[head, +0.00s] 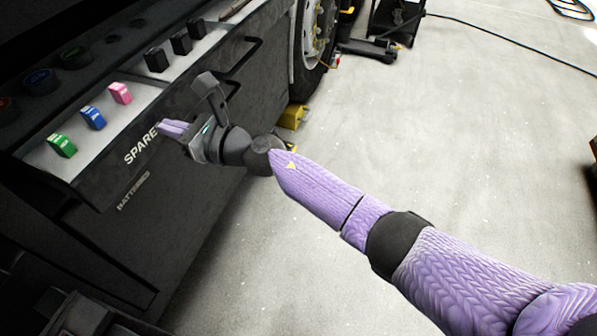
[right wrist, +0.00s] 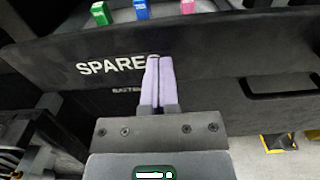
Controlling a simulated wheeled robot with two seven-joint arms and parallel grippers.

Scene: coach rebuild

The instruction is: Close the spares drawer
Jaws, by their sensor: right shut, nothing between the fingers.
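The spares drawer (head: 95,180) is a black drawer in the side of a dark vehicle. It stands open, with its pale floor showing. Its front, lettered "SPARE" with the end hidden by my fingers, also shows in the right wrist view (right wrist: 60,55). Green (head: 61,145), blue (head: 93,117) and pink (head: 120,93) pieces sit in the drawer. My right gripper (head: 172,128) is shut and empty. Its lilac fingertips (right wrist: 159,62) are at the drawer front beside the lettering, touching it or very close. My left gripper is not in view.
A black bar handle (head: 240,62) is on the drawer front, right of my gripper. Several black pieces (head: 181,43) sit further along the drawer. A wheel (head: 313,40) and a yellow block (head: 292,117) are beyond. The grey floor (head: 450,130) at right is mostly clear.

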